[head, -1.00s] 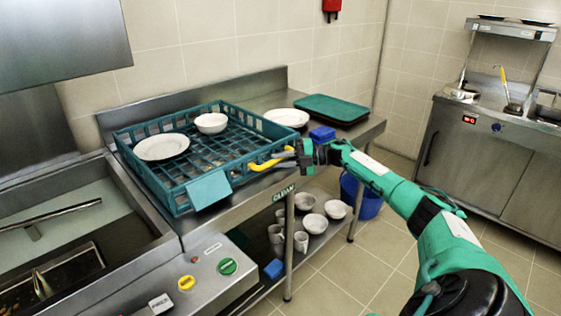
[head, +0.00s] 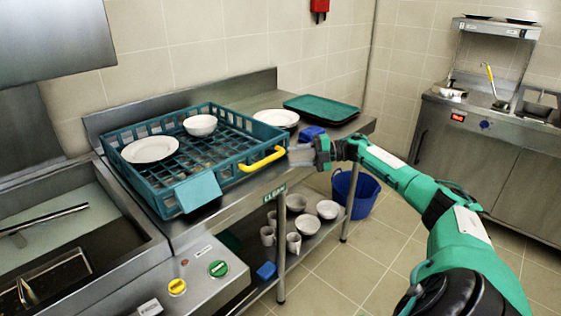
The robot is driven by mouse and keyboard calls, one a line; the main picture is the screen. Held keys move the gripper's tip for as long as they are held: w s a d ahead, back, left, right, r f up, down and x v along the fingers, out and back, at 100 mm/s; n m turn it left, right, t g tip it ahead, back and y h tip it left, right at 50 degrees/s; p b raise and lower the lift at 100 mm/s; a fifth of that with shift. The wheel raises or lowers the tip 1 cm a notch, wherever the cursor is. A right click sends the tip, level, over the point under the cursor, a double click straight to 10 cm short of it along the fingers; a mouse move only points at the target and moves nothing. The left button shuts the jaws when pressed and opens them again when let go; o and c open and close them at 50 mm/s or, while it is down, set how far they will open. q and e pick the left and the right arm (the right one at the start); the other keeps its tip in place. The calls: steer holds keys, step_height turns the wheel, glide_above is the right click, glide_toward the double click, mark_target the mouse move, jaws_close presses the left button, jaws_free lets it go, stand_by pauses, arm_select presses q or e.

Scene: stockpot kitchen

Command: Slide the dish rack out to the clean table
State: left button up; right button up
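The teal dish rack (head: 232,182) sits flat on the steel clean table (head: 239,197), whose front edge carries a "CLEAN" label. A white plate (head: 150,149) and a white bowl (head: 200,125) are in the rack. Its yellow handle (head: 263,160) is on the right side, and a teal panel (head: 198,192) is on the front. My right gripper (head: 299,155) is just right of the handle, with a small gap between them. Its grey fingers are small and blurred, so their opening is unclear. My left gripper is out of view.
Behind and right of the rack are a white plate (head: 277,118), a green tray (head: 321,109) and a blue item (head: 312,132). Bowls (head: 308,225) and cups stand on the shelf below. A blue bucket (head: 356,192) is on the floor. A sink unit (head: 150,255) adjoins at left.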

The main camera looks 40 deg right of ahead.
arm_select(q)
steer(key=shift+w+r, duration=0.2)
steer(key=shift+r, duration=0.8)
arm_select(e)
steer(key=v, duration=0.6)
steer(key=shift+w, duration=0.1)
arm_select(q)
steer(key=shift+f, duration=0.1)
